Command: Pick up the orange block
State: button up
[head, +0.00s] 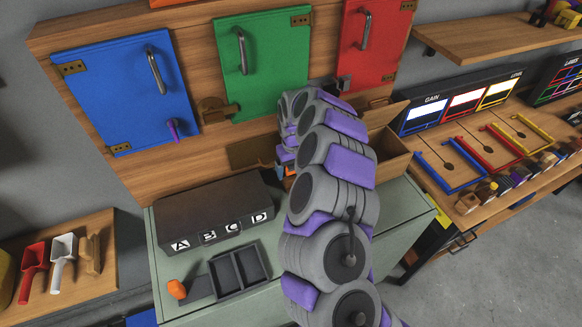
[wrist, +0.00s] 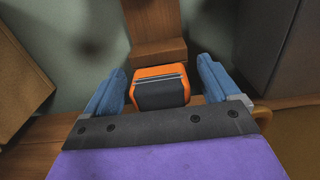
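The orange block (wrist: 160,75), with a dark front face, sits between the two blue fingers of my gripper (wrist: 158,78) in the wrist view. The fingers stand apart, with a narrow gap showing on each side of the block, so it does not look clamped. What the block rests on is partly hidden by the gripper's dark plate. In the head view my gripper (head: 286,172) is mostly hidden behind my arm, beside an open wooden box, and a small bit of orange (head: 290,170) shows there.
A dark case lettered A, B, C, D (head: 215,212) and a dark divided tray (head: 239,272) stand on the green cabinet (head: 400,208). A separate orange knob-like object (head: 177,289) lies left of the tray. Blue (head: 125,90), green (head: 262,65) and red (head: 372,42) doors stand behind.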

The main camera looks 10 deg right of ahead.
jog(key=shift+d, duration=0.25)
jog(key=c, duration=0.4)
jog(key=shift+a, duration=0.4)
jog(key=c, duration=0.6)
jog(key=shift+d+r, duration=0.2)
jog(key=shift+r, duration=0.15)
jog(key=shift+c, duration=0.2)
jog(key=shift+o, duration=0.2)
jog(key=shift+w+r+p, duration=0.1)
jog(key=shift+r+p, duration=0.6)
jog(key=shift+r, duration=0.35)
jog(key=shift+r+p, duration=0.7)
jog(key=shift+r, duration=0.9)
